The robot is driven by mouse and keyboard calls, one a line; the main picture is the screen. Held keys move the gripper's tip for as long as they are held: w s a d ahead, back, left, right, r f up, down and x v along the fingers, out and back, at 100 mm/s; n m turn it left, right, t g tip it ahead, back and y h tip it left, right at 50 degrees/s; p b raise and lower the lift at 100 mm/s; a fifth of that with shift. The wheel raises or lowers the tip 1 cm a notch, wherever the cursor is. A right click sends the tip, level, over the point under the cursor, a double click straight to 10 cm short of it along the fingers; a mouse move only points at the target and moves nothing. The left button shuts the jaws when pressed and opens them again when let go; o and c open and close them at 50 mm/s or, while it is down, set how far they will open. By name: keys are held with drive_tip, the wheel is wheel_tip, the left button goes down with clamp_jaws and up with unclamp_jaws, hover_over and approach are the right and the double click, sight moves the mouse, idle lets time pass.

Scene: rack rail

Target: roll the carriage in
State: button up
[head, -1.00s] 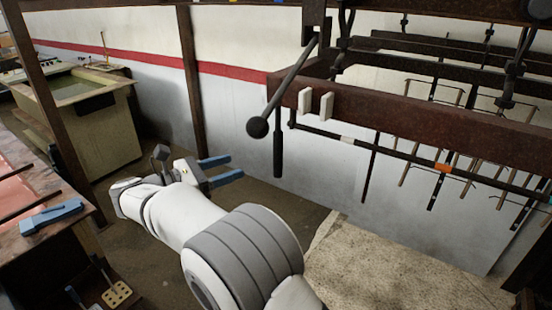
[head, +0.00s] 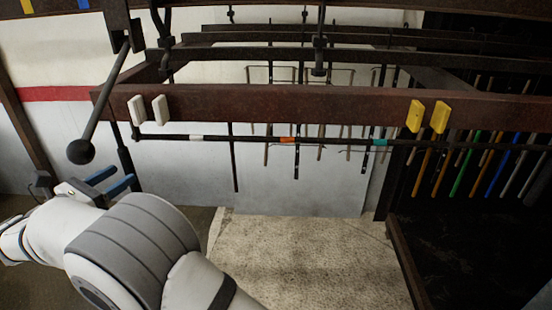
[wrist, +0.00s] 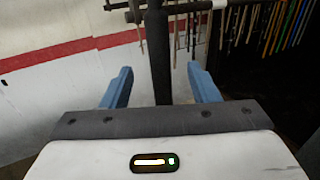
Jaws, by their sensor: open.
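A dark vertical handle (head: 125,160) hangs below the left end of a brown beam frame (head: 290,103), which seems to be the carriage under the overhead rail. My gripper (head: 122,178), with blue fingers, is open at the handle's lower end. In the wrist view, a dark post (wrist: 158,50), apparently this handle, stands upright between the spread fingers of my gripper (wrist: 159,75). Gaps show on both sides of it. Its foot meets the palm's edge in the picture, so how deep it sits is unclear.
A lever with a black ball (head: 78,151) hangs left of the handle. White tabs (head: 148,109) and yellow tabs (head: 428,117) mark the beam. A thin banded bar (head: 330,140) runs below, with rods hanging behind. Pale floor (head: 310,250) beneath is clear.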

sight(129, 170)
drive_tip(key=shift+w+d, duration=0.35)
drive_tip(key=shift+w, duration=0.25)
drive_tip(key=shift+x, duration=1.3)
drive_tip(key=shift+c, duration=0.3)
clamp_jaws()
